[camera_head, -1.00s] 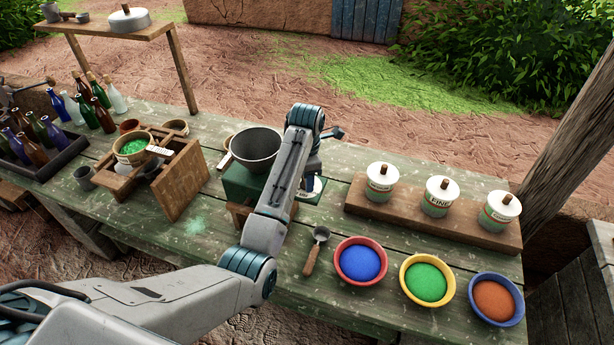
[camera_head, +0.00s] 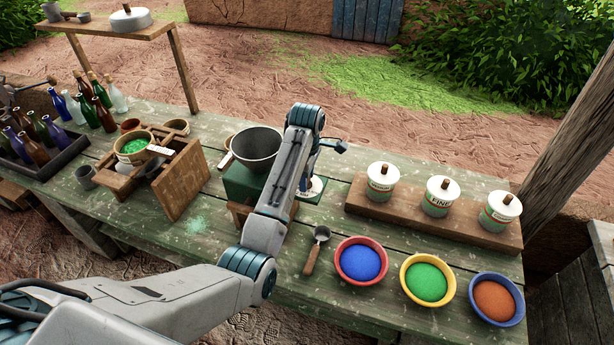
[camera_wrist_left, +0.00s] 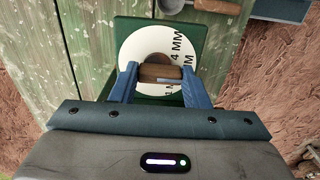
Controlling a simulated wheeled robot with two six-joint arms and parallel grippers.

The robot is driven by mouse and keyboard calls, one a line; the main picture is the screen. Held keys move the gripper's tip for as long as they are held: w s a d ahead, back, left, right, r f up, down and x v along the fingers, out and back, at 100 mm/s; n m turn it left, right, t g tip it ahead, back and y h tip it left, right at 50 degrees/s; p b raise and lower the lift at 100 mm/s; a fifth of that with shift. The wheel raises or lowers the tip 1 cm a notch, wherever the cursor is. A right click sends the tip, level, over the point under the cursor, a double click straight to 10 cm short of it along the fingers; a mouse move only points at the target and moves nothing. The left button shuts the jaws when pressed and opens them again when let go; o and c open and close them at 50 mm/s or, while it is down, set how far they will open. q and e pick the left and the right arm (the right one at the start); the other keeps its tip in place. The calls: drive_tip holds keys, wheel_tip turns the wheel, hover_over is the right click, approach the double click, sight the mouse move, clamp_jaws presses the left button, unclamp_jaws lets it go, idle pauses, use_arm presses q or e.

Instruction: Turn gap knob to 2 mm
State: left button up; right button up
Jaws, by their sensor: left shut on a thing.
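The gap knob is a brown bar (camera_wrist_left: 159,72) on a round white dial (camera_wrist_left: 140,47) with black "4 MM" and "1 MM" marks, on a green plate (camera_wrist_left: 192,30). My left gripper (camera_wrist_left: 158,76) is shut on the knob bar, one blue finger at each end. The fingers and wrist cover the lower dial, and I cannot tell which mark is set. In the head view the white dial (camera_head: 316,187) shows only partly behind my left arm, at the right of the green mill (camera_head: 240,182) with its dark hopper (camera_head: 256,148). My right gripper is not in view.
A scoop (camera_head: 316,250) and bowls of blue (camera_head: 361,261), green (camera_head: 427,281) and orange (camera_head: 495,300) grains lie at the front right. Lidded jars stand on a wooden board (camera_head: 420,225). A wooden frame (camera_head: 182,185) and several bottles (camera_head: 20,145) are left.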

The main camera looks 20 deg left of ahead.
use_arm(q)
drive_tip(key=shift+r, duration=0.1)
idle(0.3)
drive_tip(key=o, duration=1)
drive_tip(key=shift+a, duration=0.15)
